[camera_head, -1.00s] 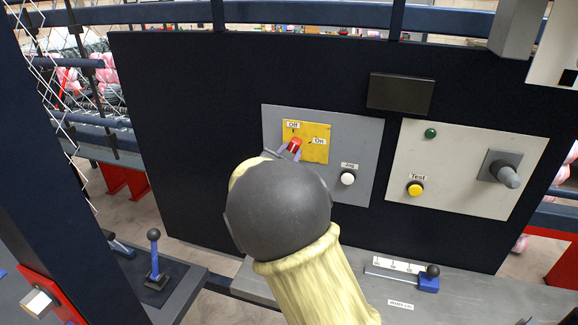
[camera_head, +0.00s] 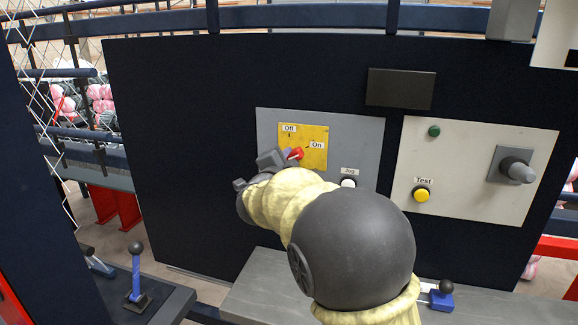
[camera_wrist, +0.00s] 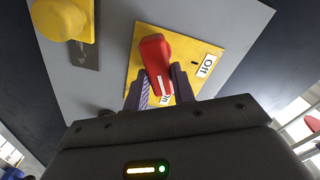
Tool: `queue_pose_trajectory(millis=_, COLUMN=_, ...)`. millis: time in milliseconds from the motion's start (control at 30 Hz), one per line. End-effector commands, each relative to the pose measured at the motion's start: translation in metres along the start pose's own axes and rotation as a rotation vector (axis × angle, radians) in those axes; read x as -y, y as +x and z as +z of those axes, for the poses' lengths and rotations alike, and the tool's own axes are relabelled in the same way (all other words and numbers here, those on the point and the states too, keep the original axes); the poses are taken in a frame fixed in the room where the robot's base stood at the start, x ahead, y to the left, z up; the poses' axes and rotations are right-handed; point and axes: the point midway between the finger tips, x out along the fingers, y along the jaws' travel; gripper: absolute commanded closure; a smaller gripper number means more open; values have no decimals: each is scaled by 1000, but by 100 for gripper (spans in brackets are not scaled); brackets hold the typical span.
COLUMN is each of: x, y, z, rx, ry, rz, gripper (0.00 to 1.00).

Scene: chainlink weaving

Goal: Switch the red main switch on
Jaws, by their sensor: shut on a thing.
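The red main switch (camera_head: 295,154) sits on a yellow plate (camera_head: 317,158) with an Off label at its top left and an On label at its right. In the wrist view the red handle (camera_wrist: 154,55) stands between the two fingers of my gripper (camera_wrist: 161,86), which is shut on it. Its white mark points towards the On label, which the handle and fingers partly cover. The Off label (camera_wrist: 206,64) lies to the right there. In the head view my gripper (camera_head: 282,158) reaches the switch from the left, and its fingertips are hard to make out.
A white Jog button (camera_head: 348,183) is just right of my arm. A pale panel with a yellow Test button (camera_head: 422,195), a green lamp (camera_head: 434,131) and a grey knob (camera_head: 517,171) is further right. A grey ledge (camera_head: 255,287) runs below.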

Motion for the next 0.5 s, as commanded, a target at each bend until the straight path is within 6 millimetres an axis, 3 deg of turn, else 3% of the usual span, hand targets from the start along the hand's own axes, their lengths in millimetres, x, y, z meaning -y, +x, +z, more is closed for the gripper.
queue_pose_trajectory(millis=333, x=-1, y=0, z=1, rx=2, ry=6, rz=3, gripper=97)
queue_pose_trajectory(millis=367, x=-1, y=0, z=1, rx=2, ry=6, rz=3, gripper=71)
queue_pose_trajectory(millis=433, x=-1, y=0, z=1, rx=1, ry=6, rz=3, gripper=57)
queue_pose_trajectory(millis=500, x=-1, y=0, z=1, rx=1, ry=5, rz=2, gripper=53)
